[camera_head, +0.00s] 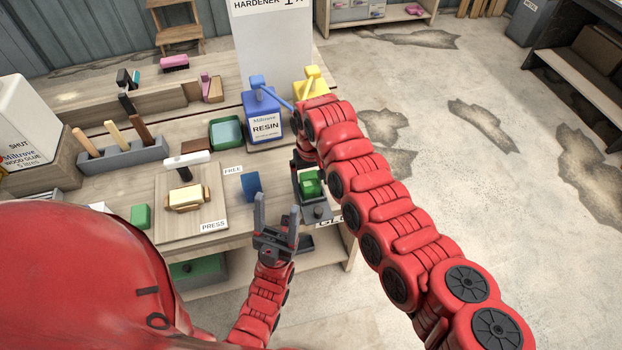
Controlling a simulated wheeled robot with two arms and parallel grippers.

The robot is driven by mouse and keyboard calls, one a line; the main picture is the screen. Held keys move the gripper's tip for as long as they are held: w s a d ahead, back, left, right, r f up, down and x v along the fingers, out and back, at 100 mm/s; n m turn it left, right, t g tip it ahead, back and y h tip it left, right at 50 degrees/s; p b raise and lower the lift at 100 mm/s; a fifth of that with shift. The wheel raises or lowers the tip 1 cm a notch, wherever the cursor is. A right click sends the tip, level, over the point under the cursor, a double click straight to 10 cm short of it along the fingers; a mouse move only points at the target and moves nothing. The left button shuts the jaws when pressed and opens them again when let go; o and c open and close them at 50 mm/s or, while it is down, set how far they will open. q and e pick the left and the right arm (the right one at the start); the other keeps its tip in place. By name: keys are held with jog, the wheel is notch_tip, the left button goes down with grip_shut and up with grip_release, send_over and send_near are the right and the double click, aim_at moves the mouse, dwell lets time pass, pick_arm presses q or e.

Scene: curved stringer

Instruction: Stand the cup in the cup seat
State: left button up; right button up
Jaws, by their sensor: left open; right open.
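A small green object (311,184), which looks like the cup, shows at the bench's front right in or over a grey holder (317,211). The holder may be the cup seat. I cannot tell whether the green object is seated or upright, as my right arm partly hides this spot. My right gripper (303,163) is open close to the green object; its fingertips are hard to make out. My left gripper (276,210) is open and empty, fingers pointing up in the picture, left of the grey holder and near the bench's front edge.
A blue resin pump box (265,128) and a yellow pump (311,84) stand behind. A teal tray (226,133), a blue block (251,185) and a wooden press board (186,225) lie to the left. A green block (140,217) is farther left. Open floor lies right.

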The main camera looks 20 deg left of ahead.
jog(key=shift+r, duration=0.15)
notch_tip(320, 180, up, 12)
jog(key=b, duration=0.2)
jog(key=shift+b, duration=0.3)
dwell(0.4)
